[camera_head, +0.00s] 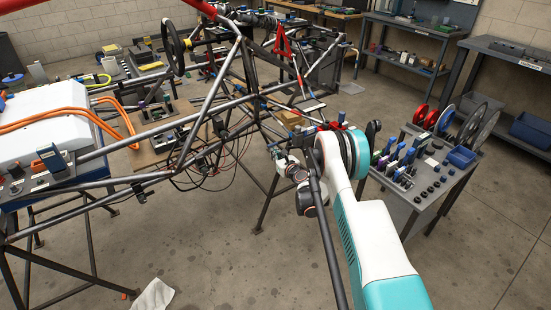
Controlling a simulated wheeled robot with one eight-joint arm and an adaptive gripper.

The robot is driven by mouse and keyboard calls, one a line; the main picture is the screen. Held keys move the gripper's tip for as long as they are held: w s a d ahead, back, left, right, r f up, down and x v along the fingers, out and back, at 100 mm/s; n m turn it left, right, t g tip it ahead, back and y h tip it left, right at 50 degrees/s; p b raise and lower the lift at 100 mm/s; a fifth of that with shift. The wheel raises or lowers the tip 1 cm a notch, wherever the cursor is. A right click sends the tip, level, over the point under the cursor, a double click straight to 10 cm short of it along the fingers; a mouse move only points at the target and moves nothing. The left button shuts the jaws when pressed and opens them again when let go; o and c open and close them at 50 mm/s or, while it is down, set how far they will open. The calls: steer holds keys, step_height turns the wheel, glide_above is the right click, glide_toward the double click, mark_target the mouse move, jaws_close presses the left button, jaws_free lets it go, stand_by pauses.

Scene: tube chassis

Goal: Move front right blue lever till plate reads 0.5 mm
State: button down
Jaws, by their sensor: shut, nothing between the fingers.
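My white and teal arm rises from the lower right to the front right part of the tube chassis (205,117). My gripper (277,149) is small in the picture, at the end of the white wrist beside the chassis tubes. It is shut and holds nothing. Small blue parts show around it, one at the red fitting (340,117) just above my arm. I cannot tell which of them is the front right blue lever. No plate reading is legible, and my arm hides part of this corner. I cannot tell whether the gripper touches anything.
A grey parts table (440,190) with discs and blue and black pieces stands close to the right of my arm. Loose cables (210,170) hang under the chassis. A white cloth (154,296) lies on the floor. The floor at the bottom centre is clear.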

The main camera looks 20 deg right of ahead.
stand_by(0.3)
steer(key=shift+m, duration=0.6)
steer(key=r, duration=0.4)
steer(key=shift+s+a+r, duration=0.1)
steer(key=shift+a+r, duration=0.1)
steer(key=shift+r, duration=0.1)
